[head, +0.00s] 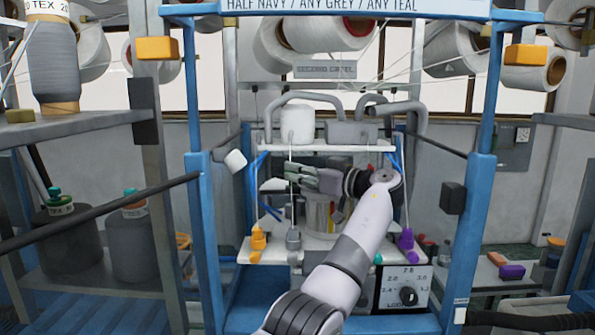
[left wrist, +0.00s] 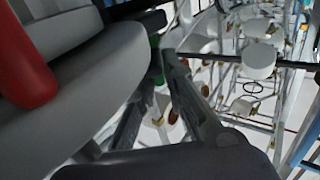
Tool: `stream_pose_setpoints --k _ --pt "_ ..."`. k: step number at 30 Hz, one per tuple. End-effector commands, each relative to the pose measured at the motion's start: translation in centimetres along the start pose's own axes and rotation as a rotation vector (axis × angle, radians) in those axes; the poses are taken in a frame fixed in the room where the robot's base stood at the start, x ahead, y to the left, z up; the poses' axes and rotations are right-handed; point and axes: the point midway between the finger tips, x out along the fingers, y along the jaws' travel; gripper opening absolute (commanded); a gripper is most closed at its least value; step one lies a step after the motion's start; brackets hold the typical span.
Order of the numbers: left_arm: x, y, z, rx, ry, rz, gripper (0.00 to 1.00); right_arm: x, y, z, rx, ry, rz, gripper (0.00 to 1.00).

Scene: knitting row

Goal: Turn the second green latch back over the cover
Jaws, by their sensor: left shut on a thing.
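In the head view my left gripper (head: 292,174) reaches in from the right, over the middle of the knitting machine, its fingers pointing left. In the left wrist view its fingers (left wrist: 160,66) close together at the edge of a large curved grey body (left wrist: 95,85), which may be the cover. A small green piece (left wrist: 153,58), apparently a latch, shows at the fingertips, mostly hidden, and the gripper is shut on it. I cannot tell the latch's angle. My right gripper is in neither view.
A red part (left wrist: 25,60) stands out on the grey body. Below my gripper is a metal cylinder (head: 318,215). An orange lever (head: 258,238) and a purple lever (head: 405,240) flank the machine table. Blue posts (head: 205,220) bound the frame. A dial (head: 408,296) sits at lower right.

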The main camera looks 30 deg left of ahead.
Motion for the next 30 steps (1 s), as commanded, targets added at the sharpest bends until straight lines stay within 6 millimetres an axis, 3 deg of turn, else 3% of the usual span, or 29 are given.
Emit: stream_pose_setpoints --k 9,18,30 --pt "0.0 0.0 -0.1 -0.001 0.002 0.002 0.29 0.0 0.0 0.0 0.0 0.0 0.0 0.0" --pt "-0.2 0.0 0.0 0.0 0.001 0.002 0.29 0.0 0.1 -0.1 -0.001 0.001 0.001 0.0" --pt "-6.1 0.1 -0.1 -0.001 0.002 0.004 0.29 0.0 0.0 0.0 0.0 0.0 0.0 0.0"
